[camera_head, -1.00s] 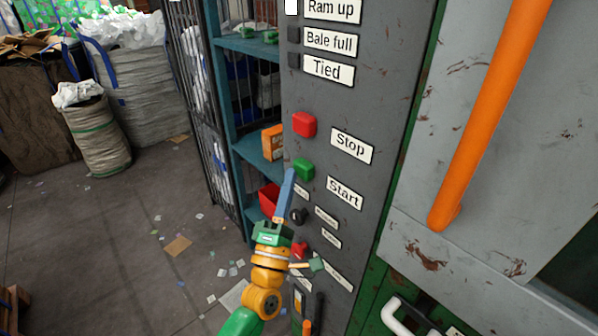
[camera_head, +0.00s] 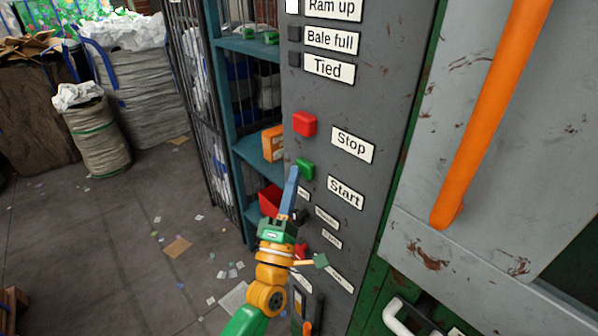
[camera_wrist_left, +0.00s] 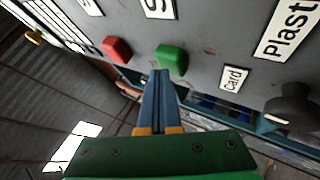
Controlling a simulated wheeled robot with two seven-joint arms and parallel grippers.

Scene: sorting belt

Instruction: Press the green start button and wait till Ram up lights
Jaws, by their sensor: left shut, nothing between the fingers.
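The green start button (camera_head: 305,168) is on the grey control panel (camera_head: 385,110), left of the Start label (camera_head: 345,192). My left gripper (camera_head: 294,172) is shut and empty, its blue fingertips at the button's left edge. In the left wrist view the tips (camera_wrist_left: 161,74) are close in front of the green button (camera_wrist_left: 171,59); I cannot tell whether they touch it. The lamp beside the Ram up label (camera_head: 333,8) is white and looks lit (camera_head: 292,6). The Bale full lamp (camera_head: 294,33) and the Tied lamp (camera_head: 295,59) are dark. My right gripper is not in view.
A red stop button (camera_head: 305,124) is just above the green one. A black knob (camera_head: 300,216) and a small red control (camera_head: 301,250) sit below. An orange bar (camera_head: 485,115) is at the right. A teal shelf (camera_head: 250,46) stands left of the panel.

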